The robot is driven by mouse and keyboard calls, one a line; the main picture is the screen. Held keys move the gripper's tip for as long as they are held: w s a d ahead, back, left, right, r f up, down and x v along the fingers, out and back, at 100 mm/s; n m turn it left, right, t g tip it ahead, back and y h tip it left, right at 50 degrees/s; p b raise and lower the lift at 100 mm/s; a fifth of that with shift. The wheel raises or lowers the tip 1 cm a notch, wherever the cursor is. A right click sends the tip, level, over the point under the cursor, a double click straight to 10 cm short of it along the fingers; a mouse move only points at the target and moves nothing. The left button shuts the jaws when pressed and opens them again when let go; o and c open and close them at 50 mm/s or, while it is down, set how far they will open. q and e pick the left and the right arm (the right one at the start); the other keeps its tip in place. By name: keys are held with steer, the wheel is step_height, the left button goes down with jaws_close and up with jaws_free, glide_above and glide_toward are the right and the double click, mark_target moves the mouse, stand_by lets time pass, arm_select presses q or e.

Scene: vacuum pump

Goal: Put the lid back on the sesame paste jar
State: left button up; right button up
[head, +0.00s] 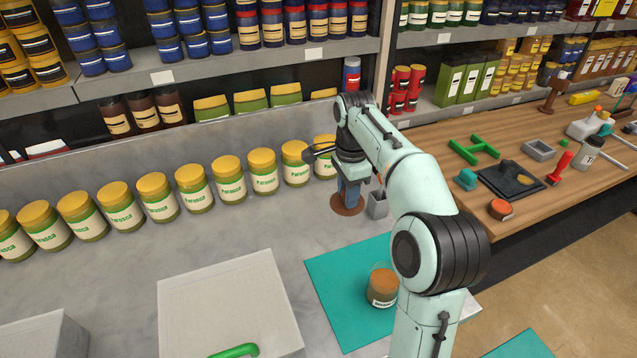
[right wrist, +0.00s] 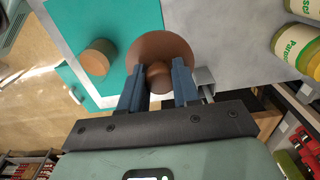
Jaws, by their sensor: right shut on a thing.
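The sesame paste jar (head: 382,288) is a clear glass jar with a label and brown content. It stands open and upright on a teal mat (head: 335,290). In the right wrist view the jar (right wrist: 98,58) is at the upper left. The lid (head: 346,207) is a brown disc with a round knob, left of and behind the jar. My right gripper (head: 349,192) points down over it, its blue fingers shut on the knob. The right wrist view shows the lid (right wrist: 150,45) beyond the fingertips (right wrist: 158,77). I cannot tell whether the lid touches the counter. My left gripper is out of view.
A small grey box (head: 377,204) stands close beside the lid. A row of yellow-capped jars (head: 192,190) lines the back of the counter. A large light-grey block (head: 228,300) is at the front left. A wooden bench (head: 470,210) with tools is at the right.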

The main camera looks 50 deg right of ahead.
steer(key=s+a+f+b, duration=0.1)
steer(key=s+a+b, duration=0.1)
steer(key=s, duration=0.5)
steer(key=s+a+f+b, duration=0.1)
steer(key=s+a+b, duration=0.15)
steer(key=s, duration=0.55)
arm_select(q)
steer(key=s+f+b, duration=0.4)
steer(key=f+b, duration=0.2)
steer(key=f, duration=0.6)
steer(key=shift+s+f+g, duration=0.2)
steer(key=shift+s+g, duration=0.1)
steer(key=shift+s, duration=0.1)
arm_select(e)
step_height(320, 180, down, 6)
steer(key=shift+a, duration=0.15)
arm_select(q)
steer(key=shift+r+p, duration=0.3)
arm_select(e)
steer(key=shift+s, duration=0.1)
steer(key=shift+f, duration=0.25)
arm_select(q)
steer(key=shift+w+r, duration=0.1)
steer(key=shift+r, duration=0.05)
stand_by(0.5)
arm_select(e)
steer(key=o, duration=1.6)
